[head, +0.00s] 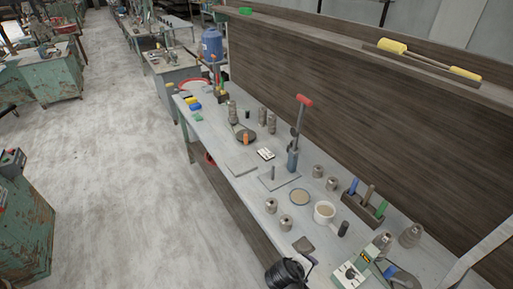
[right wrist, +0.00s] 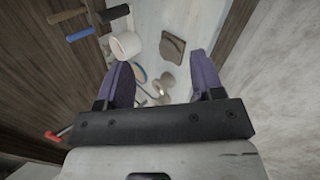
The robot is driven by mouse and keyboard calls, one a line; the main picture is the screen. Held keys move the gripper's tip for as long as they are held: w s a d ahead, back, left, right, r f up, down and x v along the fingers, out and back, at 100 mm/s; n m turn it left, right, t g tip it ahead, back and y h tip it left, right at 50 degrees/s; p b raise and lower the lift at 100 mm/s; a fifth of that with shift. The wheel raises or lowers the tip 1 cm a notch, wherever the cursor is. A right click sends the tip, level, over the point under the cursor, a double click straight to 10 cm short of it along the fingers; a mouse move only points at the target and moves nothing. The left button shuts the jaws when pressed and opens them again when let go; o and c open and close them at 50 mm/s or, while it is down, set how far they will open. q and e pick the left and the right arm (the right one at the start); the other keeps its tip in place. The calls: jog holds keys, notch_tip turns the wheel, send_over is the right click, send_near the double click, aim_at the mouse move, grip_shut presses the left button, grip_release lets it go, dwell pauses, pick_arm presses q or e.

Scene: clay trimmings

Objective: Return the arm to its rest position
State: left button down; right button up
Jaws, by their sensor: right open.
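My right gripper (right wrist: 157,82) shows in the right wrist view, with two purple-padded fingers spread apart on a dark bar. It is open, and I see nothing held between the fingers. My left gripper is not in view.
The concrete floor (head: 120,150) left of the bench is clear.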

notch_tip(320, 180, up, 11)
jog(key=s+a+m+t+y+p, duration=0.1)
jog(key=a+m+t+y, duration=0.1)
jog(key=m+y, duration=0.3)
jog(key=s+d+r+m+t+y+p, duration=0.1)
jog(key=s+d+r+y+p, duration=0.2)
jog(key=s+r, duration=0.65)
jog(key=s+d+f+g+p, duration=0.2)
jog(key=s+p, duration=0.1)
jog(key=s, duration=0.7)
jog(key=s+d+f+m+g+p, duration=0.1)
jog(key=s+d+f+g+p, duration=0.1)
jog(key=s, duration=0.9)
jog(key=shift+s+d+f+p, duration=0.15)
jog(key=shift+s+f+p, duration=0.15)
jog(key=shift+f+p, duration=0.35)
jog(key=shift+f, duration=0.1)
